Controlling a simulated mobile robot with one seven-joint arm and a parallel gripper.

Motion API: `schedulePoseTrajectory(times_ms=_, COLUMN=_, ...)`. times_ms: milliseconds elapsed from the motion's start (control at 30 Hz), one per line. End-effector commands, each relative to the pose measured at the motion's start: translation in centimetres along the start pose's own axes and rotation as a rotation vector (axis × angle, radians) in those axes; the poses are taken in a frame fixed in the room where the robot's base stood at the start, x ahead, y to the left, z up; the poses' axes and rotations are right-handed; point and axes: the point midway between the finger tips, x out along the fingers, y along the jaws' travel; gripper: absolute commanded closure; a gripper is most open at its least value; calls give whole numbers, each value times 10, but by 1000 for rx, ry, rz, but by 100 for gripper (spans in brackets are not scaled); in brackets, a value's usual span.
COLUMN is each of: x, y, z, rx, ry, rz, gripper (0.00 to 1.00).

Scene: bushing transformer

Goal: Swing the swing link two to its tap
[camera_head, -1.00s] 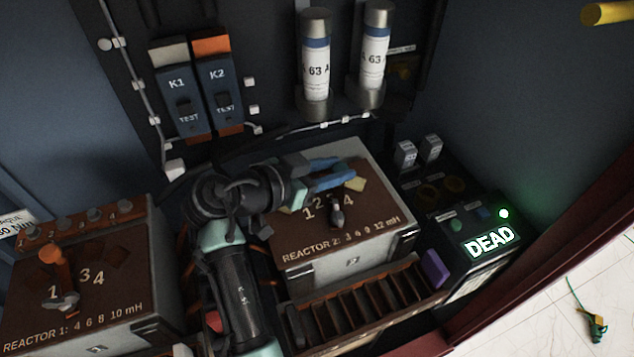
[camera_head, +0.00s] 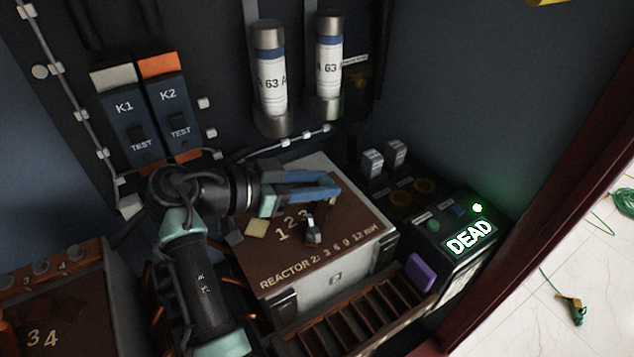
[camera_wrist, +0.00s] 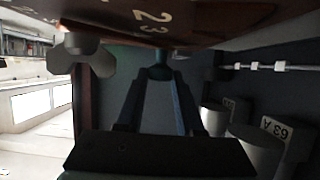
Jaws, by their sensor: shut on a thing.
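Swing link two (camera_head: 313,234) is a small dark link with a metal pivot on the brown top of the reactor 2 box (camera_head: 335,272). The numbers 1, 2 and 3 show beside it. The 4 is not visible, and the link seems to lie over that place. My gripper (camera_head: 333,186) reaches across the back of the top from the left, blue fingers together. In the wrist view the fingers (camera_wrist: 160,76) close on a small bluish knob (camera_wrist: 160,70), apparently the link's handle. The pivot (camera_wrist: 88,57) hangs at left there. The grip is partly hidden.
Pale tap plate (camera_head: 257,228) lies left on the top. Two 63 A fuses (camera_head: 270,85) and breakers K1 and K2 (camera_head: 165,105) stand behind. A panel lit DEAD (camera_head: 470,238) is at right, and a slatted copper-coloured rack (camera_head: 345,325) in front. The reactor 1 box (camera_head: 60,310) is at left.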

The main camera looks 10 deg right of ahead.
Motion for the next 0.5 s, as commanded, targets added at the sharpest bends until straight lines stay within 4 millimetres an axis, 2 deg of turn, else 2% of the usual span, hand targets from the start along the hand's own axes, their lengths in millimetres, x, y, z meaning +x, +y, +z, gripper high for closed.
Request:
schedulePoseTrajectory(times_ms=100, x=2, y=2, z=1, rx=0, ry=-3, rz=8, gripper=100)
schedulePoseTrajectory(times_ms=133, x=2, y=2, z=1, rx=0, ry=-3, rz=8, gripper=60)
schedulePoseTrajectory(times_ms=267, x=2, y=2, z=1, rx=0, ry=-2, rz=6, gripper=37)
schedulePoseTrajectory(times_ms=300, x=2, y=2, z=1, rx=0, ry=-2, rz=6, gripper=34)
schedulePoseTrajectory(times_ms=500, x=1, y=1, z=0, rx=0, ry=-1, rz=3, gripper=34)
